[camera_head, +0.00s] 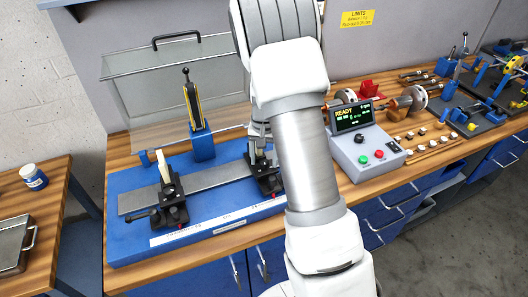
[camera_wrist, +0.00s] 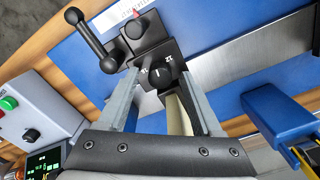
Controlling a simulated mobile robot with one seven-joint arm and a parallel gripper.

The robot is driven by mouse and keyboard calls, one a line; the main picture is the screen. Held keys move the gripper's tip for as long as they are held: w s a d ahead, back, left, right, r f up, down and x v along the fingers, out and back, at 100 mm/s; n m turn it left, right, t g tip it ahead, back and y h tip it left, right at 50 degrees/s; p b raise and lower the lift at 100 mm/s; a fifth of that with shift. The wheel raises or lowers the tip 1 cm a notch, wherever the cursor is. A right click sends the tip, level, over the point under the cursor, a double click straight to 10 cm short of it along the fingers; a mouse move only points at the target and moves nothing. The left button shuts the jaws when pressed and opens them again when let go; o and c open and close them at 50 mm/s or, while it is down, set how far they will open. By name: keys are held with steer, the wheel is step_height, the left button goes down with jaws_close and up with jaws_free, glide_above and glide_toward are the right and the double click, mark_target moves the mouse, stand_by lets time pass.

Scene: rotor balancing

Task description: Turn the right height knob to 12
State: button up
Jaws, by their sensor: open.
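The right support stand (camera_head: 267,178) is a black block on the blue base plate, partly hidden by my arm in the head view. In the wrist view its black height knob (camera_wrist: 157,75) has a pale pointer line and white numbers around it; one reads 12, but the exact setting is unclear. My gripper (camera_wrist: 158,90) is open, with one grey finger on each side of the knob; I cannot tell whether they touch it. A beige upright piece of the stand shows between the fingers. In the head view the gripper (camera_head: 259,138) is mostly hidden behind my arm.
A black lever (camera_wrist: 92,40) sticks out beside the stand. The left stand (camera_head: 171,200) is to the left. A control box (camera_head: 368,153) reading READY stands to the right.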

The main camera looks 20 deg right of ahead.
step_height(320, 180, up, 17)
steer(key=shift+r, duration=0.2)
steer(key=shift+d, duration=0.1)
stand_by(0.4)
